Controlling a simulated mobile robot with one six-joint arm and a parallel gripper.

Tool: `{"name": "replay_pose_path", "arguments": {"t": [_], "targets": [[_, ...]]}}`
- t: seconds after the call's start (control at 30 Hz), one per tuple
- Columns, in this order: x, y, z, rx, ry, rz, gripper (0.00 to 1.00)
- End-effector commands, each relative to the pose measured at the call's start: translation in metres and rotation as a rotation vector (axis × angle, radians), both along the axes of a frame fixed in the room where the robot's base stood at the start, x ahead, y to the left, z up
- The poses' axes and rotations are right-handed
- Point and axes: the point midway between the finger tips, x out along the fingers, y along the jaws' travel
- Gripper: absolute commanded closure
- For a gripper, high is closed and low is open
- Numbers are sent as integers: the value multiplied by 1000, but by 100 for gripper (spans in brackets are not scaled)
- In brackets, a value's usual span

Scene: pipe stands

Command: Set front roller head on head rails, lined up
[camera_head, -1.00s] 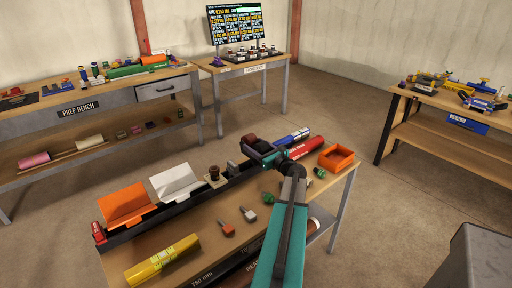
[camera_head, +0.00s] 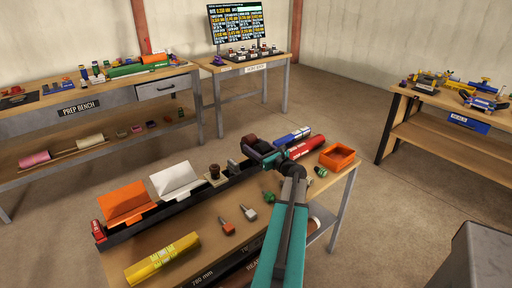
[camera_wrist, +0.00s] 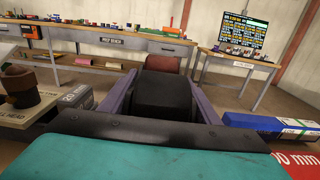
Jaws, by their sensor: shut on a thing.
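My gripper (camera_head: 260,146) is shut on a dark block with a brownish-red roller (camera_head: 249,139), held near the back edge of the middle bench (camera_head: 200,215). In the wrist view the black block (camera_wrist: 163,97) sits between the purple jaws, with the brownish-red roller beyond it. A second brown roller piece (camera_head: 213,172) stands on the bench to the left; it also shows at the left of the wrist view (camera_wrist: 18,82). A long dark rail or tray (camera_head: 180,206) runs along the bench's back edge. I cannot tell which part is the head rails.
Orange (camera_head: 124,199) and white (camera_head: 174,178) holders stand along the dark strip. A blue tube (camera_head: 292,136), a red tube (camera_head: 307,147) and an orange tray (camera_head: 337,157) are near the right end.

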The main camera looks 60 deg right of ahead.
Motion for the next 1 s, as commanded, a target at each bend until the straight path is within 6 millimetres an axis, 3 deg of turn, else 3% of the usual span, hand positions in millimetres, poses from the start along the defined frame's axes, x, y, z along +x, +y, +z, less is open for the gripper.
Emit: {"name": "replay_pose_path", "arguments": {"t": [1.0], "targets": [[-1,0,-9,0,-3,-1,92]]}}
